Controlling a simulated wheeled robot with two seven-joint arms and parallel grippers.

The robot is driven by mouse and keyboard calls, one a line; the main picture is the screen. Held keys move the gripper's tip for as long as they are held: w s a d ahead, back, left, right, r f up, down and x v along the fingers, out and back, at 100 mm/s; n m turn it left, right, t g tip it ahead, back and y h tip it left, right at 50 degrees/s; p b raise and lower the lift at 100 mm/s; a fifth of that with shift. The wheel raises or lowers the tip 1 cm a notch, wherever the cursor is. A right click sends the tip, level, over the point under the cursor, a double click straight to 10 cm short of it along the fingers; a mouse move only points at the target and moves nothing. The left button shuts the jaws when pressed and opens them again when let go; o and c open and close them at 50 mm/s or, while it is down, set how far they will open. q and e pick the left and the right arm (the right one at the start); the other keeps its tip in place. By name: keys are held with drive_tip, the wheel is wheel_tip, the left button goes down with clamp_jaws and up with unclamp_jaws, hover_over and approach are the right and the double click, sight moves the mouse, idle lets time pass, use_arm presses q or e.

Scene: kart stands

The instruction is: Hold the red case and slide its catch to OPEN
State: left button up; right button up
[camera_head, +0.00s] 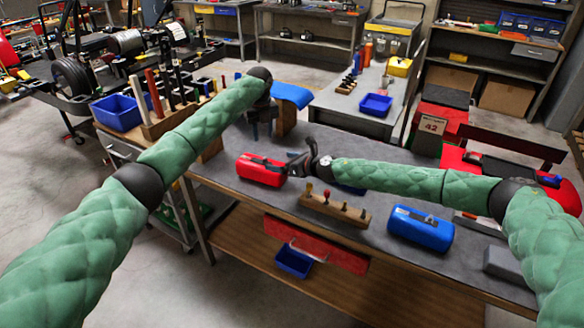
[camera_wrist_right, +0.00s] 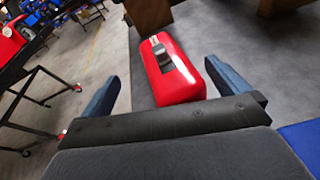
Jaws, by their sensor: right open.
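The red case (camera_head: 258,171) lies near the left end of the grey workbench. It also shows in the right wrist view (camera_wrist_right: 188,82), with a dark catch strip (camera_wrist_right: 163,58) on its top; the catch's setting is too small to read. My right gripper (camera_head: 299,158) is just right of the case. In the right wrist view its blue-grey fingers (camera_wrist_right: 161,70) are wide apart, with the case ahead between them and no contact visible. My left gripper (camera_head: 262,122) hangs above and behind the case, apart from it. Its fingers are dark and partly hidden by the arm.
A blue case (camera_head: 420,229) lies to the right on the workbench (camera_head: 380,255). A wooden rack with several small knobbed pegs (camera_head: 335,210) stands in front of my right forearm. A curved blue-topped stand (camera_head: 290,97) is behind my left gripper. A wooden tool block (camera_head: 165,122) is at the left.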

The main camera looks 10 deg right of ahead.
sight(265, 160)
drive_tip(key=d+f+n+g, duration=0.3)
drive_tip(key=shift+w+n+y, duration=0.15)
drive_tip(key=shift+n+y, duration=0.15)
drive_tip(key=shift+x, duration=3.85)
